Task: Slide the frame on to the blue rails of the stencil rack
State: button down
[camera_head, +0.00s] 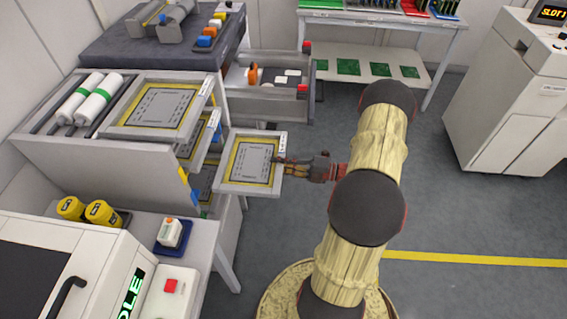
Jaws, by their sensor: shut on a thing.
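The frame (223,185) is a grey square with a yellow-edged grey sheet in it. It is held out level to the right of the stencil rack (110,165). My gripper (280,160) is shut on the frame's right side. The frame's left edge is close to the rack's open right side; I cannot tell whether it touches. Other frames show in the rack: one on top (120,120) and one lower (203,152). A blue piece (214,125) shows at the upper level. A further yellow-edged sheet shows lower, partly hidden behind the held frame.
White rolls (97,105) lie on the rack's top. An open drawer (268,110) with small items juts out behind the frame. A white machine (70,265) and a table with yellow jars (103,213) stand in front left. Floor to the right is clear.

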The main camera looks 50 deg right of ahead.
aim_at(229, 162)
jog(key=shift+s+a+f+p+x, duration=0.15)
jog(key=shift+a+f+p+x, duration=0.05)
jog(key=shift+x, duration=2.6)
jog(key=shift+s+a+f+p+x, duration=0.15)
jog(key=shift+a+p+x, duration=0.05)
jog(key=shift+x, duration=2.65)
jog(key=shift+s+a+f+p+x, duration=0.1)
jog(key=shift+a+f+p+x, duration=0.15)
jog(key=shift+x, duration=2.55)
jog(key=shift+f+b+x, duration=0.25)
jog(key=shift+b+x, duration=0.25)
jog(key=shift+x, duration=0.55)
jog(key=shift+f+b+x, duration=0.2)
jog(key=shift+b+x, duration=0.3)
jog(key=shift+x, duration=0.55)
jog(key=shift+s+a, duration=0.1)
jog(key=shift+f+b, duration=0.15)
jog(key=shift+b, duration=0.15)
jog(key=shift+b+x, duration=0.45)
jog(key=shift+x, duration=0.9)
jog(key=shift+s+a, duration=0.1)
jog(key=c, duration=1.6)
grip_release()
jog(key=shift+o, duration=1)
jog(key=o, duration=0.8)
jog(key=shift+c, duration=0.2)
